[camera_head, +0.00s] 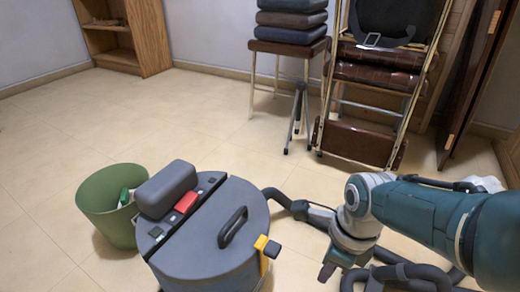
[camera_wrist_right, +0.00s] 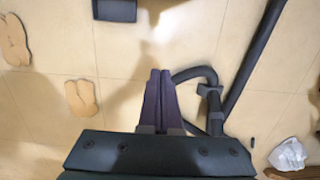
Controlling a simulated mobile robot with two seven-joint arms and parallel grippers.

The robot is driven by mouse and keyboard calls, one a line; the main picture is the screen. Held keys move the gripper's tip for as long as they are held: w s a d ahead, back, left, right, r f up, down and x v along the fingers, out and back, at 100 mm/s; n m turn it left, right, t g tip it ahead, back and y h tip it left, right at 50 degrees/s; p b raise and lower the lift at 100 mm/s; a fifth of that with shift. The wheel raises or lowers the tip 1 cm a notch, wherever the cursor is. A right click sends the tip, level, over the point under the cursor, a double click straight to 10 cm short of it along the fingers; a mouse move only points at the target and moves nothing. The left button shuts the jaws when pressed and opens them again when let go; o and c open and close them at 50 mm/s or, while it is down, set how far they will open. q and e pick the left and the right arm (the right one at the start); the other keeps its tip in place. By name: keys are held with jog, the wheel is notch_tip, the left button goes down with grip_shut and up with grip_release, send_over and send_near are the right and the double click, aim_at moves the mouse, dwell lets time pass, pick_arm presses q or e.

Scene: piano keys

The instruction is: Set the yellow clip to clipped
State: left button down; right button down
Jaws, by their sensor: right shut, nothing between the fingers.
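The yellow clip (camera_head: 262,243) is on the right side of the grey vacuum canister (camera_head: 205,245), at the lid's rim. A small dark piece sticks out at its right. I cannot tell whether it is latched. My right gripper (camera_head: 326,272) is right of the clip, apart from it, pointing down. In the right wrist view its two dark fingers (camera_wrist_right: 158,85) are together with nothing between them; the clip is not identifiable there. My left gripper is not in view.
A black hose (camera_head: 290,200) runs from the canister behind and below my right arm; it also shows in the wrist view (camera_wrist_right: 245,70). A green bin (camera_head: 108,205) stands left of the canister. A stool (camera_head: 290,45) and folded chairs (camera_head: 360,140) stand behind. Floor at left is clear.

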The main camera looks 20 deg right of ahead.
notch_tip(320, 180, up, 9)
jog(key=w+a+p, duration=0.2)
jog(key=w+p, duration=0.1)
jog(key=p, duration=0.2)
